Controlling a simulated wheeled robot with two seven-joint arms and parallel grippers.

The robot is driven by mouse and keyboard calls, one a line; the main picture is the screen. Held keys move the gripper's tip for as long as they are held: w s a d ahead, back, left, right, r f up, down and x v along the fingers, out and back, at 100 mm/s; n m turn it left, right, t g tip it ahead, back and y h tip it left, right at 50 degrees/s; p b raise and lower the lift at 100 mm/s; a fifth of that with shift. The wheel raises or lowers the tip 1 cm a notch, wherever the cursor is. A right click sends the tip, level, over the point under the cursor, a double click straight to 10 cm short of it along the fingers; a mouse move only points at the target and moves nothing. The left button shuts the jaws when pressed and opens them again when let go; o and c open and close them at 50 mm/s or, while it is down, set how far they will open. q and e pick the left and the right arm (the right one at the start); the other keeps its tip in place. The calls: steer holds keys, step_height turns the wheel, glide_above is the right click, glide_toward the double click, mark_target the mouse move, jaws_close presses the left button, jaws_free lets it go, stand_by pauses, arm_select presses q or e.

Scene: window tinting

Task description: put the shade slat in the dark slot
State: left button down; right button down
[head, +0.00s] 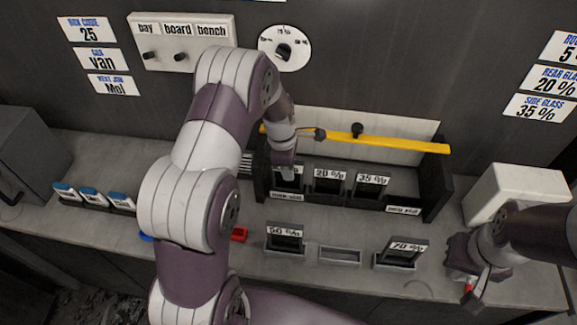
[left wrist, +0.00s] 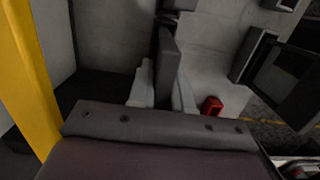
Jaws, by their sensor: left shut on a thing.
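My left gripper (head: 286,168) is over the left end of the dark rack (head: 432,190). It is shut on a dark slat (head: 290,182), whose label is partly hidden by the gripper. In the left wrist view the slat (left wrist: 168,65) is edge-on between the pale fingers. The slat stands about upright at the leftmost rack place; I cannot tell whether it is fully seated. Slats marked 20 % (head: 329,183) and 35 % (head: 370,185) stand beside it. My right gripper (head: 474,292) is low at the right; its jaw opening is unclear.
A yellow bar (head: 400,143) crosses behind the rack. In front are a 50 % slat (head: 285,240), an empty tray (head: 340,254) and a 70 % slat (head: 398,254). A red block (head: 239,234) lies left of them. A white box (head: 515,192) stands at the right.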

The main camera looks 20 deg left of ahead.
arm_select(q)
steer(key=c, duration=1.5)
jaws_free()
steer(key=shift+f, duration=0.15)
steer(key=o, duration=0.4)
steer(key=shift+s, duration=0.1)
steer(key=shift+o, duration=0.2)
